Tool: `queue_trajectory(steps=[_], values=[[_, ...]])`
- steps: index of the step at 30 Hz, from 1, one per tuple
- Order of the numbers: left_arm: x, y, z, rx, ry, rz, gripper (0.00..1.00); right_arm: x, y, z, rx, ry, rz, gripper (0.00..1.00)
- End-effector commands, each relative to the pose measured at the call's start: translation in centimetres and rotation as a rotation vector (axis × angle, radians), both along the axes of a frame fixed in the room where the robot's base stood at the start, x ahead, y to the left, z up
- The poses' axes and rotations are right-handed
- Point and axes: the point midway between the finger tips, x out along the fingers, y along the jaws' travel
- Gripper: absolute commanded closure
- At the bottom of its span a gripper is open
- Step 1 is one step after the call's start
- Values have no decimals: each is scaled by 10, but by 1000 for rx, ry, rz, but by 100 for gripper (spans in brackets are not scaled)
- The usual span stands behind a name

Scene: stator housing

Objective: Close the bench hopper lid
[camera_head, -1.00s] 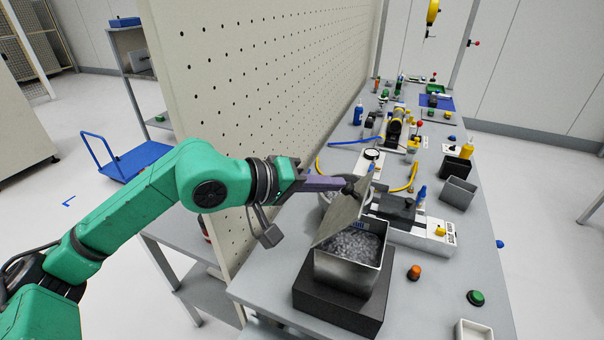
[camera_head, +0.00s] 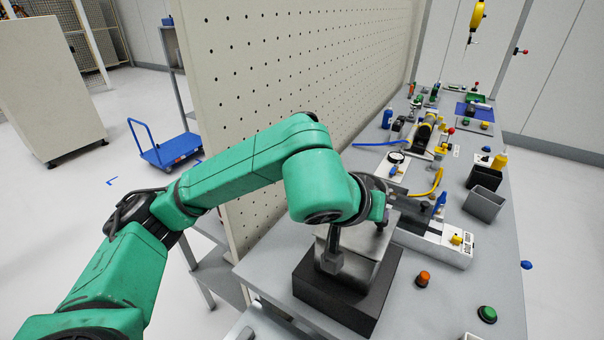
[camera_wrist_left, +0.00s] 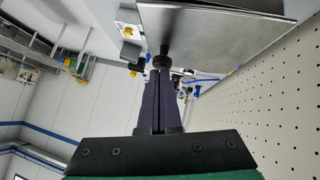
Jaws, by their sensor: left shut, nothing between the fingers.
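The bench hopper (camera_head: 362,272) is a grey metal box on a dark block (camera_head: 325,290) at the near end of the bench. Its flat metal lid (camera_head: 362,238) lies low over the top, and none of the pellets show. My forearm hides part of it, so I cannot tell whether it sits fully flat. In the left wrist view the lid (camera_wrist_left: 215,38) is a smooth plate with a dark knob (camera_wrist_left: 163,60). My left gripper (camera_wrist_left: 160,76) is shut and empty, its fingertips close to the knob; contact is unclear. In the head view my arm mostly hides it. My right gripper is not in view.
A perforated panel (camera_head: 290,90) stands along the left of the bench. Right of the hopper are an orange button (camera_head: 423,279), a green button (camera_head: 487,314) and a white fixture (camera_head: 440,245). Grey bins (camera_head: 484,204) stand farther back. The bench's right front is mostly clear.

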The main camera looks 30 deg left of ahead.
Motion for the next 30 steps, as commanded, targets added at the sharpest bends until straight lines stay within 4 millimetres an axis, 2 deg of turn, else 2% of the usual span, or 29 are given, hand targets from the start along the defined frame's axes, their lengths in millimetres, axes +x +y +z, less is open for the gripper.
queue_trajectory(steps=[1,6,15,19,23,24,30], values=[[0,-2,-6,-2,-2,-1,100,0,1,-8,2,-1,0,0],[0,-5,-10,-2,0,1,100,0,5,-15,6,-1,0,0],[-1,-4,-4,-2,0,1,100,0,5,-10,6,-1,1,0],[-2,-1,13,-2,-1,3,100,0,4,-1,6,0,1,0],[-7,3,42,-2,-3,3,100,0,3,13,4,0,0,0],[-16,4,41,-3,-6,0,100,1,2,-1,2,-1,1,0],[-57,9,81,-3,-8,2,100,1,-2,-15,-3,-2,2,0]])
